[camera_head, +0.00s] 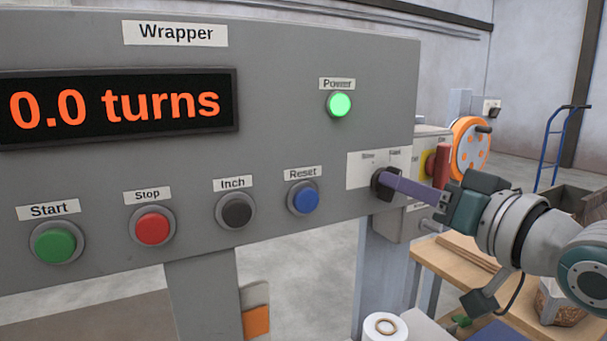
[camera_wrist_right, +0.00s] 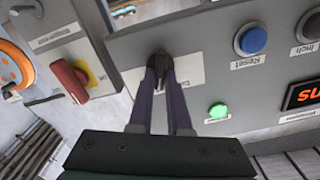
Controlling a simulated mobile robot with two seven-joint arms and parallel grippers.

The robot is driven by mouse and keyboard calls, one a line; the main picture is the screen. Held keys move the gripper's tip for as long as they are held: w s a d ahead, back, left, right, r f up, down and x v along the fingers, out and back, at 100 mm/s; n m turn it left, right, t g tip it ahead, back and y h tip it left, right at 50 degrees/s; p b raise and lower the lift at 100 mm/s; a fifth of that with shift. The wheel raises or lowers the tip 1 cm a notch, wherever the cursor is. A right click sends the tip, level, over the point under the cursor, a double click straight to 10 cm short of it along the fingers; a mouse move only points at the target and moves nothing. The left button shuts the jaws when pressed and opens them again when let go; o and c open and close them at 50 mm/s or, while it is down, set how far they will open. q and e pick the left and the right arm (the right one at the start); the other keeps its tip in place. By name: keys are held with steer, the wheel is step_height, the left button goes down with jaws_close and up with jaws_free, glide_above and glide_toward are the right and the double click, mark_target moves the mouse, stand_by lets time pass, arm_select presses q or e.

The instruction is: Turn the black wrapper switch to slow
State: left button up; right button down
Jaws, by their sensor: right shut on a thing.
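The black wrapper switch (camera_head: 381,183) sits on a white label plate (camera_head: 365,164) at the right of the grey Wrapper panel. In the right wrist view, the fingers pinch the black knob (camera_wrist_right: 161,65) from both sides. The knob's pointing direction is hidden by the fingers. My left gripper is not in view.
The panel has Start (camera_head: 55,244), Stop (camera_head: 152,228), Inch (camera_head: 235,211) and Reset (camera_head: 303,198) buttons left of the switch. The Power lamp (camera_head: 339,104) is lit green. The display (camera_head: 115,107) reads 0.0 turns. A red handle (camera_head: 441,166) stands close right of the gripper.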

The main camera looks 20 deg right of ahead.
steer(key=shift+a+n+p, duration=0.15)
steer(key=shift+n+p, duration=0.9)
steer(key=shift+n, duration=1.45)
steer(key=shift+a+n+p, duration=0.1)
steer(key=shift+n+p, duration=0.9)
steer(key=shift+n, duration=1.5)
steer(key=c, duration=0.9)
jaws_free()
steer(key=shift+o, duration=0.2)
